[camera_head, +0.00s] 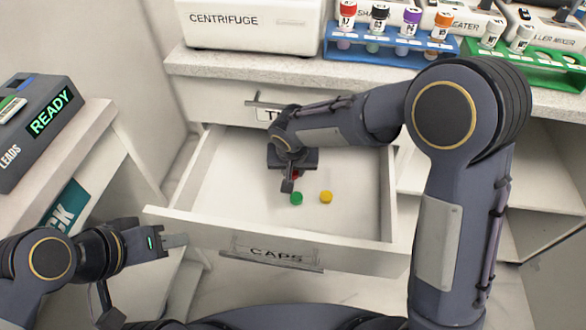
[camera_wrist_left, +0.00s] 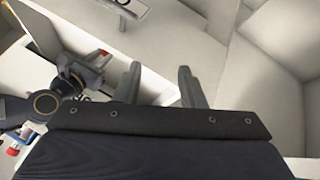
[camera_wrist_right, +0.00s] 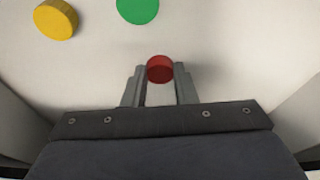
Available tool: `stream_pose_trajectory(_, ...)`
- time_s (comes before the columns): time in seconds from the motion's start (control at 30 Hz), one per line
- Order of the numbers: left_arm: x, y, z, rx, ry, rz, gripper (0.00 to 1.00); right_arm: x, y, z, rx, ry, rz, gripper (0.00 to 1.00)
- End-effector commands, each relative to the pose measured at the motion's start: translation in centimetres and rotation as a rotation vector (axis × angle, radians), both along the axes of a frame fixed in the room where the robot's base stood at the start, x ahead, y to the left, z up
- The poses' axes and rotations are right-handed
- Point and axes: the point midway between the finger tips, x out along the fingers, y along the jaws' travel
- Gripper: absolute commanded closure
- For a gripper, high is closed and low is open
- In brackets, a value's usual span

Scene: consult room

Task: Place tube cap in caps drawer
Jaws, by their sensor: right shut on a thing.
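The caps drawer (camera_head: 276,258) is pulled open, with its CAPS label on the front. My right gripper (camera_head: 290,180) is down inside the drawer. It is shut on a red tube cap (camera_wrist_right: 160,68), which sits between its fingertips in the right wrist view. In the head view the red cap (camera_head: 296,175) is mostly hidden by the gripper. A green cap (camera_head: 296,198) and a yellow cap (camera_head: 326,197) lie on the drawer floor close by. My left gripper (camera_wrist_left: 158,82) is empty with its fingers apart, outside the drawer at its front left.
A centrifuge (camera_head: 250,22) stands on the counter. A blue rack (camera_head: 390,48) holds several capped tubes, and a green rack (camera_head: 530,68) stands at right. A READY device (camera_head: 40,125) sits on the left table. The drawer's walls surround my right gripper; its left floor is clear.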

Motion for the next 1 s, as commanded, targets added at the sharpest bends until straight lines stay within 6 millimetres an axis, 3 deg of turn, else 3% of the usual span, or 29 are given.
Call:
stream_pose_trajectory(0.07,0.0,0.0,-0.4,0.000,0.000,0.000,0.64,0.0,0.0,-0.4,0.000,0.000,0.000,0.95)
stream_pose_trajectory(0.1,0.0,0.0,-0.2,0.000,0.000,0.000,0.64,0.0,0.0,-0.2,0.000,0.000,0.000,0.70)
stream_pose_trajectory(0.23,0.0,0.0,-0.2,0.000,0.000,0.000,0.64,0.0,0.0,-0.2,0.000,0.000,0.000,0.53)
stream_pose_trajectory(0.63,0.0,0.0,0.3,0.000,0.000,0.000,0.64,-0.1,0.0,0.8,0.002,-0.003,0.001,0.53)
stream_pose_trajectory(1.0,0.0,0.0,2.1,0.000,0.000,0.000,0.64,-2.1,0.2,8.2,0.003,-0.004,0.001,0.53)
